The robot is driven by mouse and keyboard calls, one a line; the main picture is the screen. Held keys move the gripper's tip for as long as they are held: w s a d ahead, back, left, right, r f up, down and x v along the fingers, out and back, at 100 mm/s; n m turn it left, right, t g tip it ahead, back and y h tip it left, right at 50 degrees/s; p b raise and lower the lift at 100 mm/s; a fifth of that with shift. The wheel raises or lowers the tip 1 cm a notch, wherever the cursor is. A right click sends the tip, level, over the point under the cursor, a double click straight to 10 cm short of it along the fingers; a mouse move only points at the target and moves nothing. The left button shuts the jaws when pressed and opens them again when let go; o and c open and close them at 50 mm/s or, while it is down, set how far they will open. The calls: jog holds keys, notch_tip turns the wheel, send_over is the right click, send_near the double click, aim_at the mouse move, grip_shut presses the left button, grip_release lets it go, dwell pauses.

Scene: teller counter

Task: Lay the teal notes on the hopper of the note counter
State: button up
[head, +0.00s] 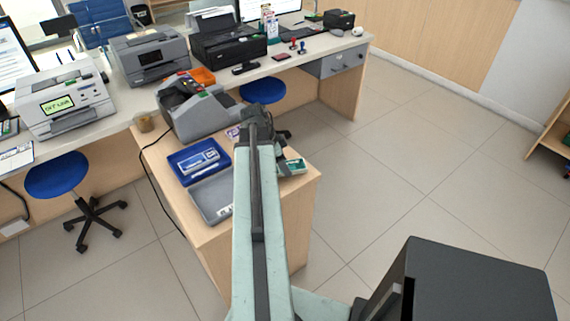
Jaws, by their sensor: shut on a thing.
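My gripper (258,127) is at the far end of my pale green arm, over the side desk. Its fingers are mostly hidden behind my own wrist and arm. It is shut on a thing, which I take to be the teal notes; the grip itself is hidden. A teal and pale flat item (291,167) shows just right of my arm, low over the desk; I cannot tell whether it touches the desk. The grey note counter (195,112) stands on the desk, left of my gripper. A small purplish item (233,132) lies between them.
A blue tray (198,160) with pale items and a grey tray (212,196) lie on the side desk (222,240). Printers (150,58) line the long counter behind. Blue stools stand nearby.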

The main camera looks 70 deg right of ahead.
notch_tip(320, 180, up, 9)
jog(key=p, duration=0.7)
jog(key=shift+f, duration=0.2)
